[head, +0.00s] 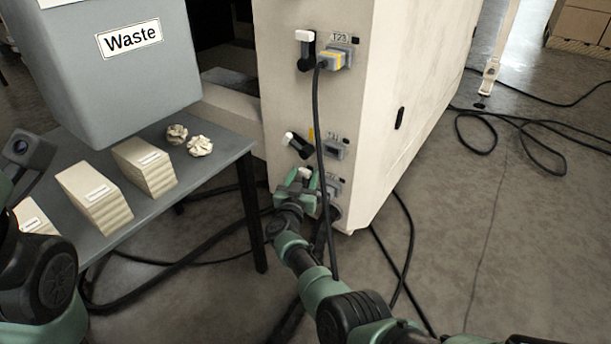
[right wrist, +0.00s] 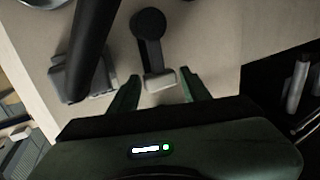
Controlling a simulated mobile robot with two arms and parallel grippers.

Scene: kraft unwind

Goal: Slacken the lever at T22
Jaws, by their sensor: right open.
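The beige machine cabinet (head: 385,90) carries a column of levers with sockets. The top lever (head: 305,50) has a white grip and sits beside the T23 label. The middle lever (head: 297,145) is tilted, its white grip at upper left; its label is hard to read. My right gripper (head: 300,184) is at the lowest station, covering its lever in the head view; that label is partly hidden and unreadable. In the right wrist view, my open right gripper (right wrist: 160,92) has its fingers on either side of a lever's pale grip (right wrist: 160,80), with no clear contact. My left gripper is out of view.
A black cable (head: 318,120) hangs from the T23 plug (head: 334,60) past the lower stations, close to my right gripper. A grey table (head: 225,150) with paper stacks and the Waste bin (head: 130,75) stands left. Cables lie on the floor.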

